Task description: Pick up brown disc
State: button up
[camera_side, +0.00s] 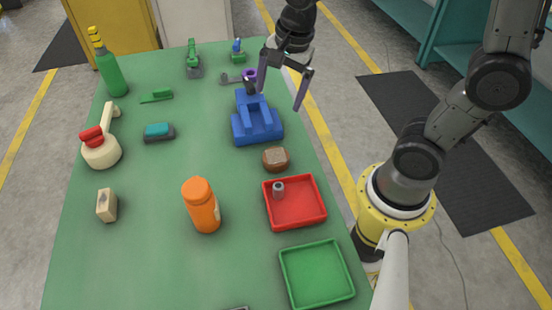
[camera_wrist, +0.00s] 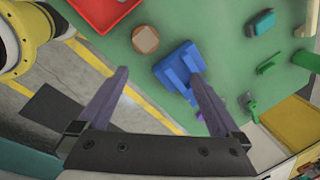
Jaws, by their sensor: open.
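The brown disc (camera_side: 276,159) is a small, thick, rounded piece lying on the green table near its right edge, between a blue block-shaped object (camera_side: 257,122) and a red tray (camera_side: 322,218). In the wrist view the brown disc (camera_wrist: 146,39) shows at the top, with a lighter flat top face. My gripper (camera_side: 280,99) is open with nothing between its fingers. It is above the far right side of the table, beyond the disc and apart from it. In the wrist view my gripper's fingers (camera_wrist: 160,78) are spread wide.
The blue object stands close to the disc on its far side. A green tray (camera_side: 316,272) lies nearer. An orange bottle (camera_side: 202,206) stands to the left. Open table lies left of the disc.

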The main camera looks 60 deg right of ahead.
jog(key=g, duration=0.2)
send_over(275, 157)
notch_tip(275, 157, down, 7)
jog(key=shift+m, duration=0.3)
notch_tip(275, 157, down, 8)
jog(key=shift+s+d+f, duration=0.1)
jog(key=shift+s, duration=0.05)
jog(key=shift+f, duration=2.9)
jog(key=c, duration=1.4)
jog(key=shift+r, duration=0.1)
